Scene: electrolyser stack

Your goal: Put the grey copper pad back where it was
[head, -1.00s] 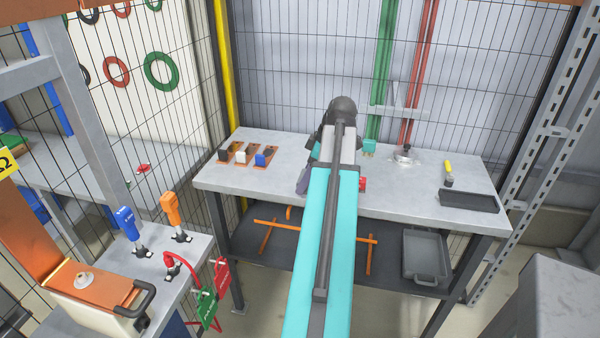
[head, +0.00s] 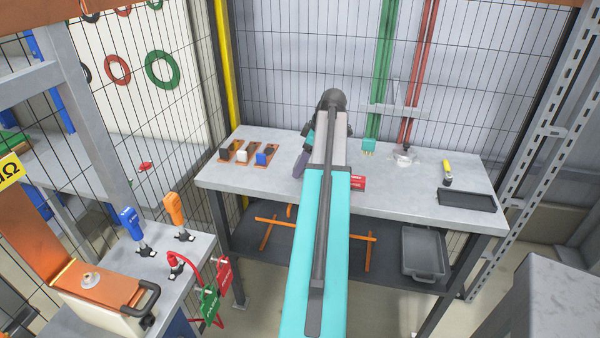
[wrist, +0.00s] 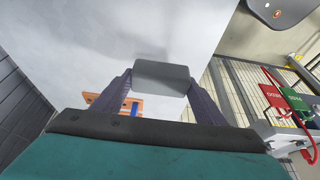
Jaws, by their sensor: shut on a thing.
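My gripper (wrist: 160,88) is shut on a grey pad (wrist: 160,77), whose flat rectangular face shows between the two dark purple fingers in the wrist view. No copper shows on the held pad from this side. In the head view one finger of my gripper (head: 299,165) shows beside my arm, over the grey bench (head: 400,190); the pad is hidden there. Left of the gripper, several copper strips with a black block (head: 225,154), a white block (head: 243,155) and a blue block (head: 261,158) lie on the bench. A copper strip with blue also shows in the wrist view (wrist: 122,103).
A red block (head: 358,183) lies just right of my arm. A yellow-handled tool (head: 447,171) and a dark tray (head: 467,201) are at the bench's right. Green bars (head: 385,90) and red bars (head: 420,75) stand behind. The bench front between gripper and left edge is clear.

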